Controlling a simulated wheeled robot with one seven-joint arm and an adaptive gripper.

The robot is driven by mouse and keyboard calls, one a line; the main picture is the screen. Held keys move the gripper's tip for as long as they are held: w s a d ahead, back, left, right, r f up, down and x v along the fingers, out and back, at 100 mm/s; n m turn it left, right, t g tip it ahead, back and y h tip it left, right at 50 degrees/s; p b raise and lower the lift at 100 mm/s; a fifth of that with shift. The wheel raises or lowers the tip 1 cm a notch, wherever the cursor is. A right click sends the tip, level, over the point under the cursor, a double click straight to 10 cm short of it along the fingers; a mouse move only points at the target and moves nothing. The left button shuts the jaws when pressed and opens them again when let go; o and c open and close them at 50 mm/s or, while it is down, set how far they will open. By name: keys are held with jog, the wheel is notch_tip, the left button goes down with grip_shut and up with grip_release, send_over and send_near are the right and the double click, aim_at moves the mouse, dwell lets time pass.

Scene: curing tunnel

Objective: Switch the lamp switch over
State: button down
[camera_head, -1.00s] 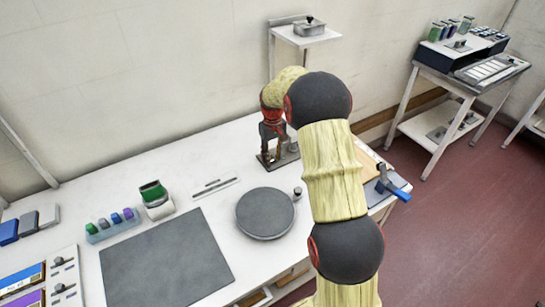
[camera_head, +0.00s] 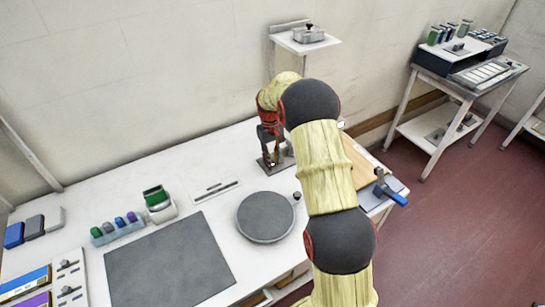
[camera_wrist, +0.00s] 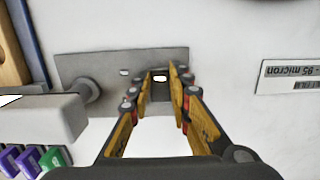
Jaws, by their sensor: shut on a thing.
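The lamp switch is a grey metal plate (camera_wrist: 110,68) in the wrist view, with a round knob (camera_wrist: 88,90) at its left and a small bright spot left of my fingers. In the head view my gripper (camera_head: 272,162) points down at the grey plate (camera_head: 284,160) near the back wall.
A round grey disc (camera_head: 265,217) and a dark mat (camera_head: 168,262) lie in front on the white table. A wooden board (camera_head: 362,163) and a blue-handled tool (camera_head: 390,190) are at right. A wall shelf (camera_head: 305,45) stands behind my arm.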

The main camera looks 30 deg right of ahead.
jog(key=shift+w+r+g+p, duration=0.25)
jog(key=shift+g+p, duration=0.25)
jog(key=shift+p, duration=0.5)
jog(key=shift+f+g+p, duration=0.1)
jog(key=shift+g+p, duration=0.3)
jog(key=shift+p, duration=0.45)
jog(key=c, duration=1.6)
grip_release()
jog(key=shift+c, duration=0.2)
jog(key=shift+f, duration=0.1)
jog(key=v, duration=1.2)
jog(key=shift+w, duration=0.15)
